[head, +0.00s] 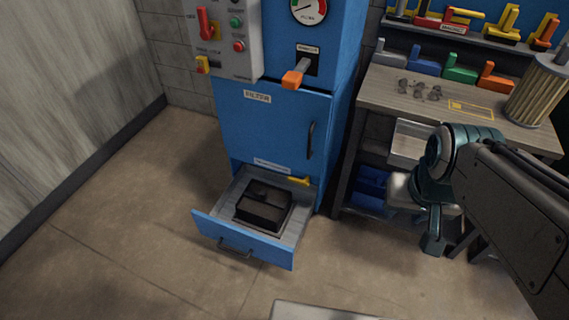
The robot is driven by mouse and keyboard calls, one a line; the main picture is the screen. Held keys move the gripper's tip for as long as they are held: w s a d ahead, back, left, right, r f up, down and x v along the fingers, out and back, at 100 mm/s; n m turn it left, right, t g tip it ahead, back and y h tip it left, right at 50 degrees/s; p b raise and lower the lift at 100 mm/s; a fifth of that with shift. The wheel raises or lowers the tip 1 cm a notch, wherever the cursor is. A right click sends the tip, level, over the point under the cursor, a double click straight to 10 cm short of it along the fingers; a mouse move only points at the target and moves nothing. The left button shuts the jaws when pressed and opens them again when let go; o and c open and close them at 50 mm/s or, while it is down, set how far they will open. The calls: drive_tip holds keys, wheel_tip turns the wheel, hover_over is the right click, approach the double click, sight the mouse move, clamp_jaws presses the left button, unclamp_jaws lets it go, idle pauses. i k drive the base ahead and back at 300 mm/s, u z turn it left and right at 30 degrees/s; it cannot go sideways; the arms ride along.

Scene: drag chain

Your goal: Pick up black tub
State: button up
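The black tub (263,208) sits upright inside the pulled-out blue drawer (243,250) at the bottom of the blue cabinet. It is a dark rectangular box; its inside is too dark to make out. My gripper (432,243) hangs low at the right, in front of the workbench. It is well to the right of the tub and apart from it. It is small and partly merged with my arm in this view, so I cannot tell whether its fingers are open or shut.
The blue cabinet (272,130) has an orange-tipped lever (296,77) and a door with a dark handle (311,140). A workbench (440,100) stands at the right with a pleated filter (540,90) on top. Floor left of the drawer is clear.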

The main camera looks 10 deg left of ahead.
sight(267, 206)
drive_tip(key=u, duration=0.15)
drive_tip(key=i, duration=0.55)
drive_tip(key=u, duration=0.9)
drive_tip(key=i, duration=0.4)
drive_tip(key=u, duration=0.45)
